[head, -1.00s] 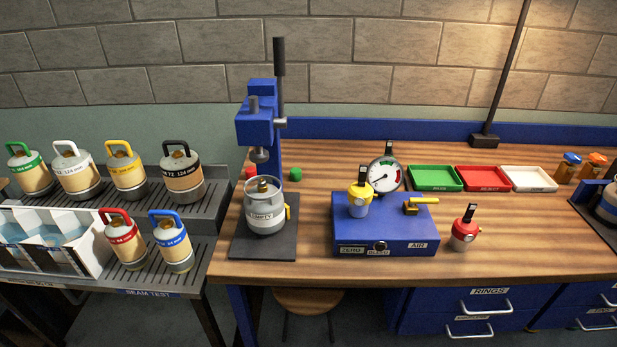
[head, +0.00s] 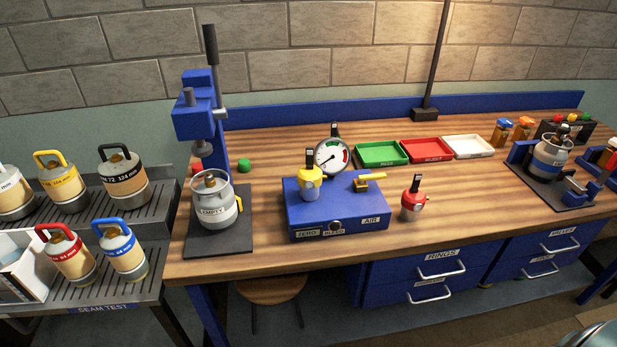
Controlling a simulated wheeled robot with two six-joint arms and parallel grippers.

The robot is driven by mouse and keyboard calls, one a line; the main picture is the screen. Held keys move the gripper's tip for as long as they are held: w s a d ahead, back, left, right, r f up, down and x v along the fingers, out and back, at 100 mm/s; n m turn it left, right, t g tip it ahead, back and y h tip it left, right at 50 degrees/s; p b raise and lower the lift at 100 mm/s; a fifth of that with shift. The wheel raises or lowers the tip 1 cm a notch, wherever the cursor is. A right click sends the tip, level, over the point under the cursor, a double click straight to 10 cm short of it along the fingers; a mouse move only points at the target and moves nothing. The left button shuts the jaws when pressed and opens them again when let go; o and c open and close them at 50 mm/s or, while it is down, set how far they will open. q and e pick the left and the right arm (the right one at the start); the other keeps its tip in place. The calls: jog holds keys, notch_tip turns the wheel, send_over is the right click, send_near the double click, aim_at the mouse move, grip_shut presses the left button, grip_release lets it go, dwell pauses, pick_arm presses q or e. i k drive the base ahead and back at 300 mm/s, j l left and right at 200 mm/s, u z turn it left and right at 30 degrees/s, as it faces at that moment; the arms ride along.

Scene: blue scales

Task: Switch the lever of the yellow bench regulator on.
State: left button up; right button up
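The yellow bench regulator (head: 311,184) stands upright on the left part of the blue test box (head: 337,215) on the wooden bench. A black lever (head: 309,157) sticks up from its top. A round dial gauge (head: 332,157) stands just behind and to the right of it. A yellow valve handle (head: 371,177) sits on the box's right side, above the AIR label. A red regulator (head: 412,200) with a black lever stands on the bench right of the box.
A blue press (head: 207,120) stands left of the box, with a grey EMPTY cylinder (head: 214,203) at its base. Green, red and white trays (head: 381,154) lie behind. Several cylinders stand on the left rack (head: 160,215). The bench front right of the red regulator is clear.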

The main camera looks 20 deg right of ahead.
aim_at(310, 152)
jog(key=i+j, duration=0.1)
jog(key=j, duration=0.2)
jog(key=i+j, duration=0.1)
jog(key=j, duration=0.2)
jog(key=z, duration=2.1)
